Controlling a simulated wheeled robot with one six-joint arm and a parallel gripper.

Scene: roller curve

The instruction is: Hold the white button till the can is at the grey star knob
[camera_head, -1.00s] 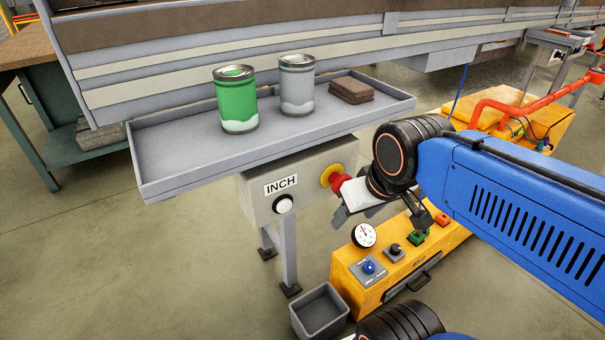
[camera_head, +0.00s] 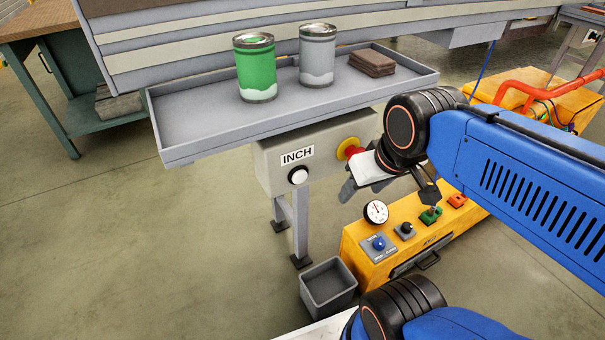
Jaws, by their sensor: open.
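The round white button (camera_head: 298,175) is on the front of a grey box (camera_head: 275,165), under a label reading INCH. My gripper (camera_head: 362,189) is open and empty, to the right of the button and apart from it. My arm hides part of the gripper. A green can (camera_head: 256,70) and a grey can (camera_head: 317,58) stand upright in a grey tray (camera_head: 195,124) above the box. I cannot tell which can the task means. I make out no grey star knob.
A red stop button (camera_head: 355,152) with a yellow collar is close to my gripper. A brown block (camera_head: 372,62) lies in the tray. Below are a yellow control case (camera_head: 375,268) and a small grey bin (camera_head: 328,286). The floor to the left is clear.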

